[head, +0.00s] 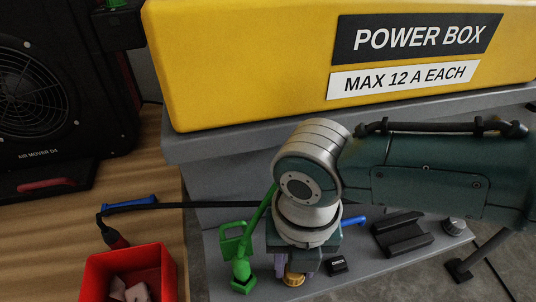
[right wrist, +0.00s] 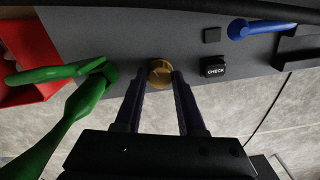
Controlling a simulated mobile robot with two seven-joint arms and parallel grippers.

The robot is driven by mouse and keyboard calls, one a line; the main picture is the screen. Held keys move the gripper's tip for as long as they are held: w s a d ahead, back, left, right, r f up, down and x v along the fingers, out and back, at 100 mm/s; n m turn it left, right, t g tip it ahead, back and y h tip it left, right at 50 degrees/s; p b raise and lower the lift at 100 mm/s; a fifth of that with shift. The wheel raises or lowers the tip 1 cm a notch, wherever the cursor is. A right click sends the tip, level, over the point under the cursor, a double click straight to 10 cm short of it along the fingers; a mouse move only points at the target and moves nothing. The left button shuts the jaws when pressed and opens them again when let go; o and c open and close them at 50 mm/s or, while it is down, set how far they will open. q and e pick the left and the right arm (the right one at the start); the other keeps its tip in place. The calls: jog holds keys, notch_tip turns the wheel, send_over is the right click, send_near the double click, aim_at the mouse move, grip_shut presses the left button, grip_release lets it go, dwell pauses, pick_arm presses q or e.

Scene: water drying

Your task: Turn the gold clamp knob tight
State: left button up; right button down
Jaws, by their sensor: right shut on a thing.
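The gold clamp knob (head: 293,279) is at the front edge of the grey ledge in the head view, partly under my right gripper. In the right wrist view the round gold knob (right wrist: 160,73) sits between the two dark fingertips. My right gripper (head: 293,268) points down over it, and in the right wrist view (right wrist: 161,78) its fingers are closed on the knob's two sides. A dark line or slot shows on the knob's face. What the knob clamps is hidden. My left gripper is in neither view.
A green fitting with a handle (head: 240,272) stands left of the knob. A black CHECK button (head: 338,265), blue lever (head: 354,221), black bracket (head: 402,237) and grey knob (head: 454,226) are to the right. The yellow power box (head: 250,60) stands behind; a red bin (head: 160,262) is front left.

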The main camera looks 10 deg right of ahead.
jog(key=m+p, duration=0.1)
jog(key=m, duration=0.4)
jog(key=shift+r+m, duration=0.1)
jog(key=shift+m, duration=0.3)
jog(key=m+p, duration=0.1)
jog(key=m, duration=0.4)
jog(key=shift+a+p, duration=0.1)
jog(key=shift+p, duration=0.3)
jog(key=m+p, duration=0.1)
jog(key=m, duration=0.5)
jog(key=shift+m, duration=0.3)
jog(key=m, duration=0.5)
jog(key=shift+m+p, duration=0.3)
jog(key=shift+p, duration=0.1)
jog(key=m, duration=1.1)
jog(key=shift+m+p, duration=0.3)
jog(key=m, duration=1.1)
jog(key=shift+m, duration=0.4)
